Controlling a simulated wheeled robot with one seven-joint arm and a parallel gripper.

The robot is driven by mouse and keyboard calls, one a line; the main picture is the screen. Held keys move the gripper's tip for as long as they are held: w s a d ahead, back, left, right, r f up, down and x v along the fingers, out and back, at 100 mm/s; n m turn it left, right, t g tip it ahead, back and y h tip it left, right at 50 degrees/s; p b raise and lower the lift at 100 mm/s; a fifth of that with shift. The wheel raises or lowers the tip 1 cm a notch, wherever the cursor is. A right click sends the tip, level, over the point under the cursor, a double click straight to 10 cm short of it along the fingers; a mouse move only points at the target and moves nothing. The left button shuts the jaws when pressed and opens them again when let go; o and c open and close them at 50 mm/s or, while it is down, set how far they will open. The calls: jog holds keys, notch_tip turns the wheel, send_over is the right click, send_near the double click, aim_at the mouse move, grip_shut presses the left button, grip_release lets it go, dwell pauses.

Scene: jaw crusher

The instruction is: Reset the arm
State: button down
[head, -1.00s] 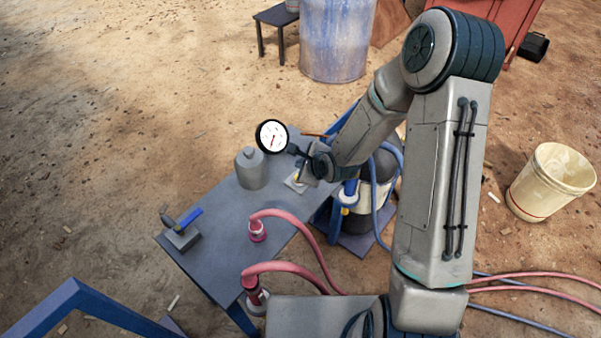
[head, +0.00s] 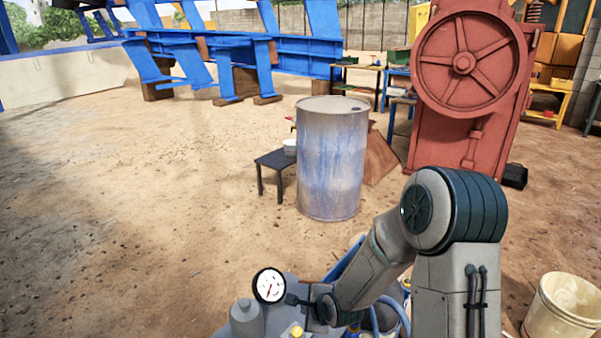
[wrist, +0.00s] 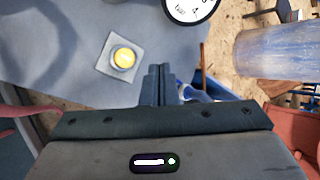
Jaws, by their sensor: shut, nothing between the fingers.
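My gripper (wrist: 158,85) is shut and empty in the wrist view, its two dark fingers side by side over the grey table (wrist: 75,25). A yellow round button on a pale square plate (wrist: 112,68) lies to the left of the fingertips. A white dial gauge (wrist: 190,5) is partly cut off at the top. In the head view my arm is bent, its end low over the table near the gauge (head: 269,286); the fingers are hard to make out there.
A grey bottle-like can (head: 246,320) stands beside the gauge. Beyond are a blue-grey drum (head: 332,160), a small dark stool (head: 272,162) and a red machine with a big wheel (head: 465,70). A cream bucket (head: 565,308) stands at right. Sandy ground at left is open.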

jog(key=s+d+r+n+g+h+p, duration=0.2)
jog(key=s+d+r+n, duration=0.4)
jog(key=s+r+n, duration=0.3)
jog(key=s+d+r+n+g+h+p, duration=0.1)
jog(key=s+d+r+n, duration=0.6)
jog(key=s+r, duration=0.7)
notch_tip(320, 180, up, 2)
jog(key=shift+s+d+r+n+g+h+p, duration=0.15)
jog(key=shift+s+n+g+h+p, duration=0.3)
jog(key=shift+n+g, duration=0.35)
